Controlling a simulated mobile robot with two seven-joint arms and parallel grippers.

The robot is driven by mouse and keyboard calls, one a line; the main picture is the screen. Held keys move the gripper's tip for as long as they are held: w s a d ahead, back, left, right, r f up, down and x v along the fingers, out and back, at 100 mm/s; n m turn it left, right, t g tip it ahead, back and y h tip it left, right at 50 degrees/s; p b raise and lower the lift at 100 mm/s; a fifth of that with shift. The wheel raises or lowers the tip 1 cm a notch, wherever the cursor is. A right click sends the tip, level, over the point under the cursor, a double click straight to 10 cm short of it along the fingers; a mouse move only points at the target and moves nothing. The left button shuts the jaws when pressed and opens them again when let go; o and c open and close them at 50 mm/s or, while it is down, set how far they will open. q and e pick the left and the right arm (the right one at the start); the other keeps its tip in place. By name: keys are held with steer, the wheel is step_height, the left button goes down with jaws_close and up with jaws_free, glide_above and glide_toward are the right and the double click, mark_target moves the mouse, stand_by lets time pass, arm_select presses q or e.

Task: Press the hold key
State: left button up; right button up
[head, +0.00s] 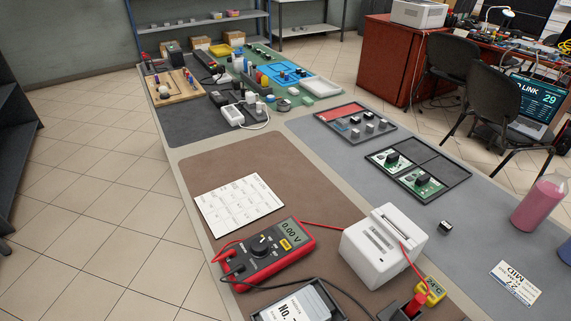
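A red and dark grey multimeter (268,268) lies face up on the brown mat near the front of the table. Its display (290,230) reads 0.00 V. A round black dial (259,244) sits in the middle of its face. A small yellow key (291,244) sits beside the display; its lettering is too small to read. A red lead and a black lead plug into the meter's left end. Neither of my grippers is in view, and nothing touches the yellow key.
A white slotted box (374,262) stands right of the meter, with a red lead running to it. A printed sheet (238,204) lies behind the meter. A dark tray with a label (300,308) is in front. A pink bottle (539,205) stands far right.

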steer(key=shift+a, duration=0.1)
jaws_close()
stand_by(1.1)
